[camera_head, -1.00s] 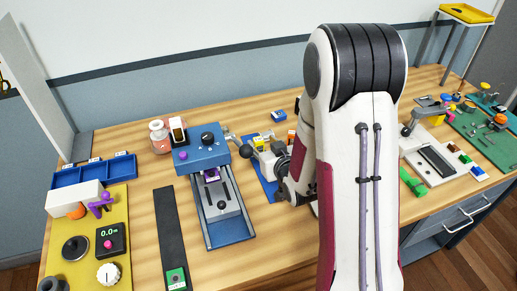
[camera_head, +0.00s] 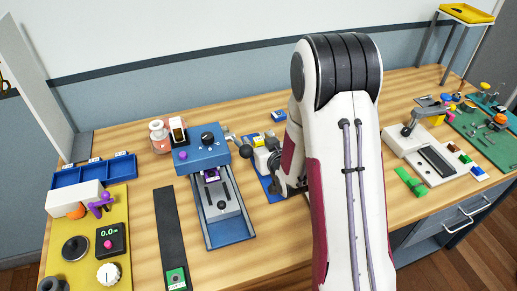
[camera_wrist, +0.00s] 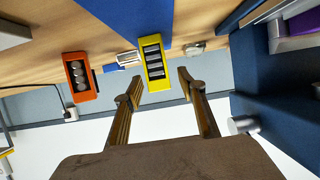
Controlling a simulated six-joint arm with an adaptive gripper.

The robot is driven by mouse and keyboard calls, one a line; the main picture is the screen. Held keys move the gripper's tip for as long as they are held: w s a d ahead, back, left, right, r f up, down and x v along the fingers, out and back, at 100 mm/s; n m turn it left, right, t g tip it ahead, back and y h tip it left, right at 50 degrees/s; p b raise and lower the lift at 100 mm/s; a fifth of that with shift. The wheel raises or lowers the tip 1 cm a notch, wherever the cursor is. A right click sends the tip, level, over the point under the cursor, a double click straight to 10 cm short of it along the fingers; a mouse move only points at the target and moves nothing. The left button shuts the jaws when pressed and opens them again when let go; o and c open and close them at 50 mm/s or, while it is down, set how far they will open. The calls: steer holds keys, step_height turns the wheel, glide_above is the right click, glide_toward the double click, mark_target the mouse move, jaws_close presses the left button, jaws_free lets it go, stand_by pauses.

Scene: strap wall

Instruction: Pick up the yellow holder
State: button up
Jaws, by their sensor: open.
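The yellow holder (camera_wrist: 142,66) shows in the wrist view as a narrow yellow frame with several dark slots with light bars. It is at the edge of a blue mat (camera_wrist: 122,15). My gripper (camera_wrist: 159,80) is open, with one finger on each side of the holder's near end in the picture. Neither finger visibly touches it, and I cannot tell the remaining depth. In the head view, a small yellow piece (camera_head: 258,141) shows beside my wrist, probably the same holder; my arm hides part of that area.
An orange holder with grey discs (camera_wrist: 80,78) stands left of the yellow one in the wrist view. A blue machine (camera_head: 203,155) with a sliding bed stands close left of my wrist in the head view. A small blue box (camera_head: 279,115) lies behind.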

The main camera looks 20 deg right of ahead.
steer(key=shift+w+f, duration=0.15)
steer(key=shift+w, duration=0.2)
stand_by(0.3)
jaws_close()
